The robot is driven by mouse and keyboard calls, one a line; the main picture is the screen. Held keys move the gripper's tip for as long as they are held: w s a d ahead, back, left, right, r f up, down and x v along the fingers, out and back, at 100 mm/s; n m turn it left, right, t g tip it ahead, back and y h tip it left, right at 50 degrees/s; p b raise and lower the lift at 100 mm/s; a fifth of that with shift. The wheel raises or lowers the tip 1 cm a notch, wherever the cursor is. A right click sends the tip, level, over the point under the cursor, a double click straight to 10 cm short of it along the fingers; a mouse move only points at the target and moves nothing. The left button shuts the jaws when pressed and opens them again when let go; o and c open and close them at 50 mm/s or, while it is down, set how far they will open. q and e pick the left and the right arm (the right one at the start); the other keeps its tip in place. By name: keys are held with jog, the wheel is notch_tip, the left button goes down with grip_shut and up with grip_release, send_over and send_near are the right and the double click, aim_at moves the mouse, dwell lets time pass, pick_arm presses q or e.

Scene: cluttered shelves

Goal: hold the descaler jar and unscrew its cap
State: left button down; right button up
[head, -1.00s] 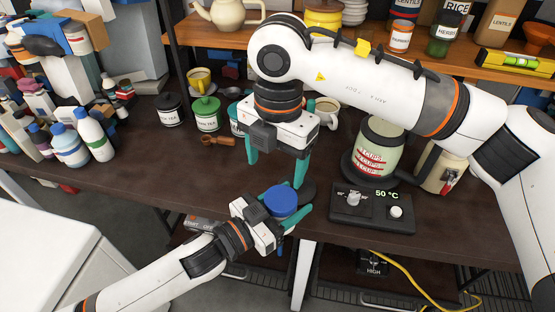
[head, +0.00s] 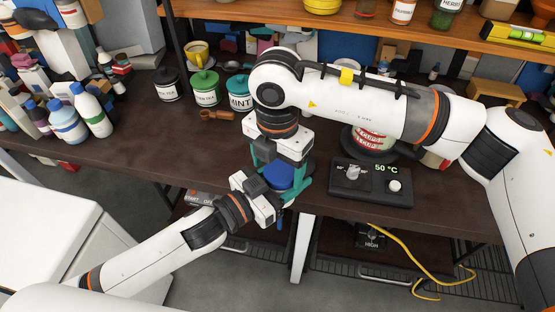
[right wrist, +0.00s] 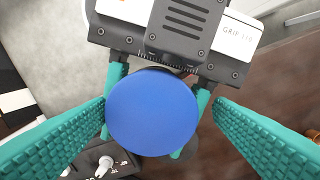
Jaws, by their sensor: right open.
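The descaler jar's blue cap (head: 279,175) shows in the head view, in front of the table edge. It is a round blue disc in the right wrist view (right wrist: 153,112). The jar's body is mostly hidden under the cap and by the grippers. My left gripper (head: 284,190) is shut on the jar from the lower left; its teal fingers also show below the cap in the right wrist view. My right gripper (head: 279,163) is open, pointing down from above. Its fingers stand on either side of the cap, with gaps visible in the right wrist view.
The dark table (head: 130,157) carries a mint canister (head: 239,94), a green-lidded canister (head: 206,90) and a black-lidded canister (head: 167,86) behind my grippers. A control panel (head: 371,185) reading 50 °C lies to the right. Bottles (head: 92,112) stand at the left.

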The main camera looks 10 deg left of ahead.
jog(key=c, duration=1)
jog(key=n, duration=0.3)
jog(key=shift+a+r, duration=0.1)
jog(key=shift+r, duration=0.05)
jog(key=shift+c, duration=0.2)
jog(key=o, duration=1.1)
